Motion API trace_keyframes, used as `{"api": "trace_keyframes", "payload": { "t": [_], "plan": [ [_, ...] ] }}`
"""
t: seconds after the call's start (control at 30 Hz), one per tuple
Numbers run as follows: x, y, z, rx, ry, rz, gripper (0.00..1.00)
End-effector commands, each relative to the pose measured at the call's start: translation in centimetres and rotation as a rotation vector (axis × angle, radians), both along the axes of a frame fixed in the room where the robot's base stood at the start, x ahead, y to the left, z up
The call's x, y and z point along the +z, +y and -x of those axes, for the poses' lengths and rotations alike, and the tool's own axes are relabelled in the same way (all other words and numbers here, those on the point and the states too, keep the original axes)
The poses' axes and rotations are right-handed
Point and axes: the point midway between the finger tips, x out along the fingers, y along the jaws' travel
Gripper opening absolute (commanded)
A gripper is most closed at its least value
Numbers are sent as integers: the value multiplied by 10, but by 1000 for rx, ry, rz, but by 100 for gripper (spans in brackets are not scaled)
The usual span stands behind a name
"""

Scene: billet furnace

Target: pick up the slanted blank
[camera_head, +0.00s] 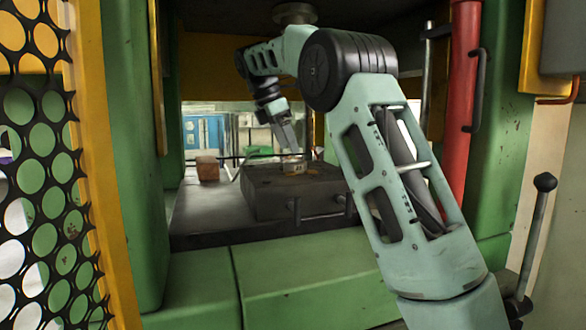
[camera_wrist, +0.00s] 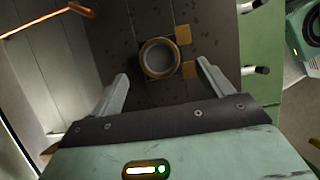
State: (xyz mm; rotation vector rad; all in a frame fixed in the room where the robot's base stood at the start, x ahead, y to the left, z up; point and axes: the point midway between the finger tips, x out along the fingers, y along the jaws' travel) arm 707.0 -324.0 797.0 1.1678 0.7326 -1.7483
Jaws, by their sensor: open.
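The blank (camera_head: 294,167) is a short round piece with a brass-coloured edge on top of the dark die block (camera_head: 262,194). In the wrist view the blank (camera_wrist: 147,66) shows as a brass ring around a grey centre. Its tilt is hard to judge. My gripper (camera_head: 287,137) points down above the block, over the blank. In the wrist view my gripper (camera_wrist: 162,70) is open and empty, one finger to each side of the blank and apart from it. Nothing hides the blank in the wrist view.
Small tan pads (camera_wrist: 183,35) lie beside the blank. Handles (camera_wrist: 254,70) stick out from the block's side. A brown block (camera_head: 207,168) stands on the bed to the left. Green press columns (camera_head: 130,150) and a red cylinder (camera_head: 461,90) flank the opening.

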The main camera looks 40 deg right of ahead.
Motion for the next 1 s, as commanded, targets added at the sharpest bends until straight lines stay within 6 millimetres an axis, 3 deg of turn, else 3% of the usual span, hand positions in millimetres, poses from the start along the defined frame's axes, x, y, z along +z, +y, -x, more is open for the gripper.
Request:
{"api": "trace_keyframes", "payload": {
  "t": [0.03, 0.2, 0.5, 0.57, 0.8, 1.0],
  "plan": [
    [-13, -2, 0, -1, 0, 0, 79],
    [-30, -9, 3, 0, 0, 0, 79],
    [-29, -11, 4, 0, 0, -1, 79],
    [-30, -10, 4, 0, 0, -1, 65],
    [-29, -10, 4, 0, -1, 0, 2],
    [-29, -10, 4, 0, 0, 0, 2]
  ]
}}
